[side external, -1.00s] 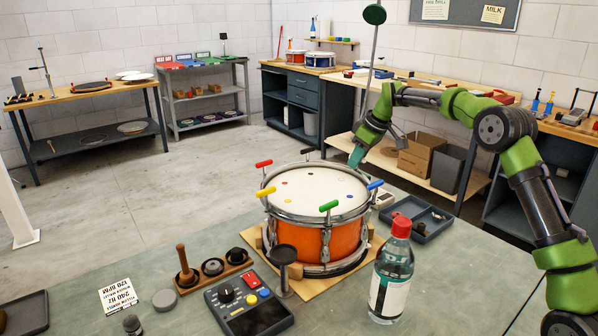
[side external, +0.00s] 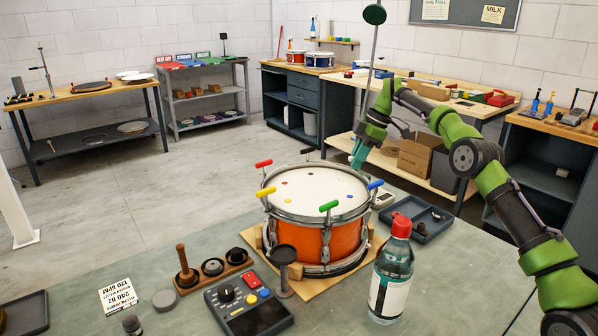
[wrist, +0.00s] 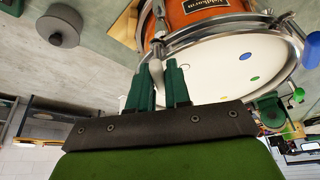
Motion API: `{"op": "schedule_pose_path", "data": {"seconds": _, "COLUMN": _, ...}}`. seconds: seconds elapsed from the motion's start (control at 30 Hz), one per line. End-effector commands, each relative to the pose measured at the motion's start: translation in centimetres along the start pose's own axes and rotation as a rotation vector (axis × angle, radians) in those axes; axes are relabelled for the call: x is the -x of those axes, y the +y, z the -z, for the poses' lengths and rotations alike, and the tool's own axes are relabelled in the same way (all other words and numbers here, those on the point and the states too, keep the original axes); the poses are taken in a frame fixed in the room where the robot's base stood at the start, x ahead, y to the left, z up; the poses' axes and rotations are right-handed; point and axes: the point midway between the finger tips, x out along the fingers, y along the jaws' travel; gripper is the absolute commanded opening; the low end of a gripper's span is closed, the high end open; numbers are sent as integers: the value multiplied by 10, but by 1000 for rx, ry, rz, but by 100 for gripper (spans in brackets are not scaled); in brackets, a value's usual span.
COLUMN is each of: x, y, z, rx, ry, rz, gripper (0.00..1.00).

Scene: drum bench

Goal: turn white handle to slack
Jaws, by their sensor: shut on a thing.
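The orange drum (side external: 312,240) stands on a wooden board on the bench, its white head (side external: 310,190) facing up. Red (side external: 264,163), yellow (side external: 266,192), green (side external: 328,206), blue (side external: 375,185) and black (side external: 307,151) handles stand around its rim. My gripper (side external: 357,163) is at the far right rim, between the black and blue handles. In the wrist view my gripper (wrist: 163,78) is shut on the white handle (wrist: 158,72), which shows as a pale strip between the green fingers. In the side view the fingers hide this handle.
A clear bottle with a red cap (side external: 391,270) stands at the drum's front right. A dark tray (side external: 420,222) lies to its right. A control box (side external: 247,305) and a black stand (side external: 285,270) are in front. The bench at front right is clear.

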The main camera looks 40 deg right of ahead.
Motion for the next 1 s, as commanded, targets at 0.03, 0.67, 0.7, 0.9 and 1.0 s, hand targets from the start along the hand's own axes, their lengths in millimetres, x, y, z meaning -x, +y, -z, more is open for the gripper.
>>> {"op": "schedule_pose_path", "data": {"seconds": 0.03, "x": 0, "y": 0, "z": 0, "rx": 7, "ry": -1, "rz": 4, "gripper": 0}}
{"op": "schedule_pose_path", "data": {"seconds": 0.67, "x": 0, "y": -1, "z": 0, "rx": 24, "ry": -1, "rz": 13, "gripper": 28}}
{"op": "schedule_pose_path", "data": {"seconds": 0.7, "x": 0, "y": -1, "z": 0, "rx": 24, "ry": -1, "rz": 13, "gripper": 34}}
{"op": "schedule_pose_path", "data": {"seconds": 0.9, "x": 0, "y": 0, "z": 0, "rx": 25, "ry": -1, "rz": 12, "gripper": 38}}
{"op": "schedule_pose_path", "data": {"seconds": 1.0, "x": 0, "y": 0, "z": 0, "rx": 25, "ry": -1, "rz": 12, "gripper": 38}}
